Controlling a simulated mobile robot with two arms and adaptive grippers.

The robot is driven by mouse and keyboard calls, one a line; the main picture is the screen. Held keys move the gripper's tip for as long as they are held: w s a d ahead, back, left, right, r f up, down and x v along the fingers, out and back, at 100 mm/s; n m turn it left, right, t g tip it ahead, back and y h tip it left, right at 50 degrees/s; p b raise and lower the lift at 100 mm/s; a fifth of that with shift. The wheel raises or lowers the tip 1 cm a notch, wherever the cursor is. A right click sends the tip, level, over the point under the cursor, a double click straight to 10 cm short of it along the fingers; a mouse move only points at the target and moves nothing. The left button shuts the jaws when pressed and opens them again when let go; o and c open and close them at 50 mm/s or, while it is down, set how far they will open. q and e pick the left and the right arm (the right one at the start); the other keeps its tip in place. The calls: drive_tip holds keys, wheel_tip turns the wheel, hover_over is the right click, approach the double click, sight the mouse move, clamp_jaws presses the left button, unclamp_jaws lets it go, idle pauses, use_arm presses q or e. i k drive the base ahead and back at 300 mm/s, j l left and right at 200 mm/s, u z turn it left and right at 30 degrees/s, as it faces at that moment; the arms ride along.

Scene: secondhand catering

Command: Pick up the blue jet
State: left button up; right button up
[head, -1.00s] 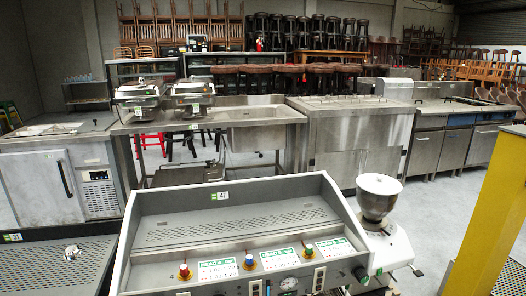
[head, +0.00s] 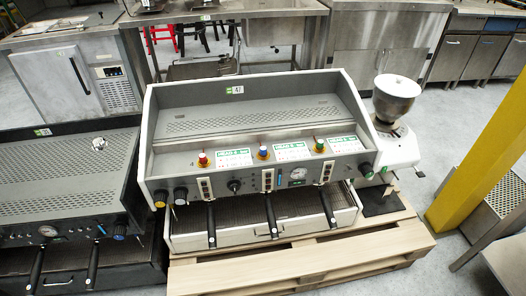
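No object is clearly recognisable as a jet. A small blue-topped piece (head: 263,151) stands on the front ledge of the grey coffee machine (head: 235,105), between a red-topped piece (head: 203,159) on its left and a green-topped piece (head: 319,145) on its right. These pieces are too small to make out in detail. Neither of my grippers is in view.
The machine sits on a wooden pallet (head: 370,243). A grinder with a white-lidded hopper (head: 394,100) stands to its right, beside a yellow post (head: 482,160). A darker machine (head: 70,175) stands close on the left. Steel counters line the back.

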sight(263, 149)
drive_tip(key=i+l+z, duration=0.2)
drive_tip(key=i, duration=0.25)
drive_tip(key=i+z, duration=0.2)
drive_tip(key=i, duration=0.25)
